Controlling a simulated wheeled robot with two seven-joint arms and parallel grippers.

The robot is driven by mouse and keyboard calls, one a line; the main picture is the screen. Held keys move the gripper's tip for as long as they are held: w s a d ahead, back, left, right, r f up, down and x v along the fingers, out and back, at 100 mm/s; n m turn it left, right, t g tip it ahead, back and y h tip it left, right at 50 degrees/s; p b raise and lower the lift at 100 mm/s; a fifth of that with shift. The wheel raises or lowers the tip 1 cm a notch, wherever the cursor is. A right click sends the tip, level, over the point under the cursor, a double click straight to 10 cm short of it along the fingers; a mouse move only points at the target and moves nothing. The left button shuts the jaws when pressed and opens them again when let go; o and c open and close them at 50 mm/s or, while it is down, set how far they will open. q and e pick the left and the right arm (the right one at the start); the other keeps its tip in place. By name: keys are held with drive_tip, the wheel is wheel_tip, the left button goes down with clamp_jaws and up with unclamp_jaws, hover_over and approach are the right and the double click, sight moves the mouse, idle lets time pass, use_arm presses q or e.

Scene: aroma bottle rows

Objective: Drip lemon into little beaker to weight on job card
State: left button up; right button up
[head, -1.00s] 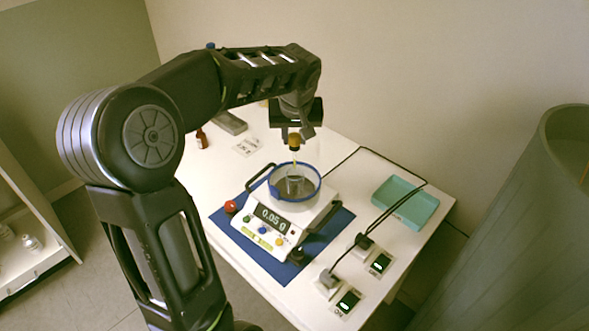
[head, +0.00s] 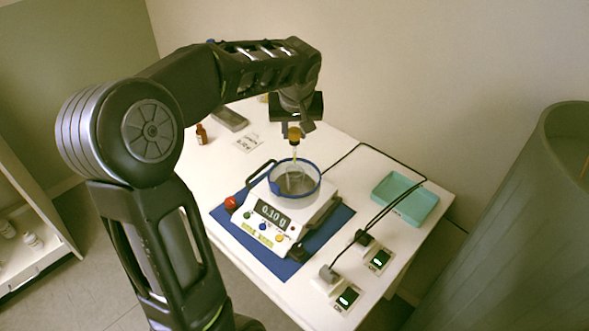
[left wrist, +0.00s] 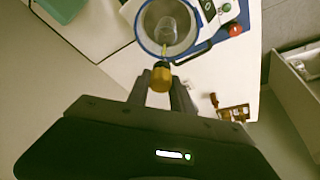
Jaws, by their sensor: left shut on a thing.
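My left gripper (head: 293,130) is shut on the amber bulb of a dropper (head: 294,137), whose thin glass tube points down over the balance. In the left wrist view the dropper's yellow-brown bulb (left wrist: 161,75) sits between the fingertips. The little clear beaker (head: 292,182) stands inside the blue-rimmed round shield (head: 318,187) on the balance; it also shows in the left wrist view (left wrist: 168,29). The balance display (head: 272,213) reads 0.10 g. A small white card (head: 248,143) lies behind the balance; its writing is too small to read. My right gripper is not in view.
The balance stands on a blue mat (head: 338,218). A teal tray (head: 405,200) is at the right, with black cables and lit switch boxes (head: 379,261) nearby. An amber bottle (head: 201,134) and a grey block (head: 231,118) stand at the back left. A large grey-green bin (head: 520,230) is at right.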

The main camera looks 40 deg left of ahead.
use_arm(q)
drive_tip(key=shift+r+p, duration=0.85)
drive_tip(key=shift+r, duration=0.85)
idle(1.8)
drive_tip(key=shift+f, duration=0.2)
drive_tip(key=shift+f+b, duration=1.85)
drive_tip(key=shift+b, duration=0.05)
drive_tip(key=shift+o, duration=0.4)
clamp_jaws()
